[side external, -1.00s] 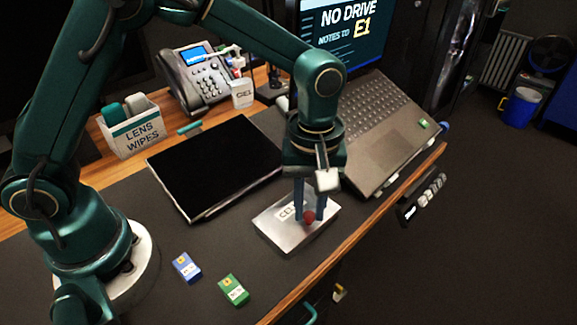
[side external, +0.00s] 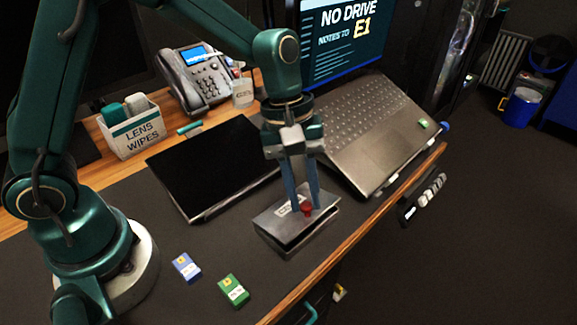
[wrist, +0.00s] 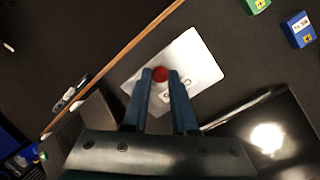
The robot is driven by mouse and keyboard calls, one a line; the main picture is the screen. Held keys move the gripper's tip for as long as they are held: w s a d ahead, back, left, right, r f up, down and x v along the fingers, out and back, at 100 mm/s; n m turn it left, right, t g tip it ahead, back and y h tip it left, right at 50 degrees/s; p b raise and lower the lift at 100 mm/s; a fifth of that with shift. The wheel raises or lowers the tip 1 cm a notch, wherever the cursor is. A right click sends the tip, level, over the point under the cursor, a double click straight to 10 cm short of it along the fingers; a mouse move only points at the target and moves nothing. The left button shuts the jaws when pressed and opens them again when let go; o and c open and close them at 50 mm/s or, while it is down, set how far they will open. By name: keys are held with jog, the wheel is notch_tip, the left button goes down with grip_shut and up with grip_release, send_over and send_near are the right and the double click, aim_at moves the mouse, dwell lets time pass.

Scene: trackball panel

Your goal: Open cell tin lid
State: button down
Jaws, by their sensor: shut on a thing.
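The cell tin (side external: 290,250) is a flat silver box on the dark desk mat. Its silver lid (side external: 272,218) has a white label and a red knob (side external: 307,211). The lid sits a little above the tin body, with a dark gap showing between them at the front. My gripper (side external: 305,207) points down and is shut on the red knob. In the wrist view the knob (wrist: 160,74) is between the two blue fingertips (wrist: 160,78), above the lid (wrist: 198,58). The inside of the tin is hidden.
A black tablet (side external: 215,165) lies to the left and an open laptop (side external: 375,135) stands to the right. A blue cell box (side external: 186,267) and a green cell box (side external: 233,290) lie in front. A lens wipes box (side external: 133,133) and a phone (side external: 200,80) stand behind.

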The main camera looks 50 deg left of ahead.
aim_at(283, 201)
jog(key=h, duration=0.1)
jog(key=a+r+h, duration=0.1)
jog(key=a+h, duration=0.1)
jog(key=shift+a+r+h, duration=0.25)
jog(key=shift+h, duration=0.15)
jog(key=a+h, duration=0.2)
jog(key=h, duration=0.1)
jog(key=shift+a+r+h, duration=0.2)
jog(key=shift+r+h, duration=0.1)
jog(key=shift+a+f+h, duration=0.15)
jog(key=shift+a+h, duration=0.65)
jog(key=shift+h, duration=0.35)
jog(key=shift+a+f+h, duration=0.2)
jog(key=shift+a+h, duration=0.6)
jog(key=shift+h, duration=0.4)
jog(key=shift+a+f+h, duration=0.15)
jog(key=shift+a+h, duration=0.65)
jog(key=shift+h, duration=0.35)
jog(key=c, duration=0.7)
grip_release()
jog(key=shift+a+r, duration=0.1)
jog(key=shift+a, duration=2.5)
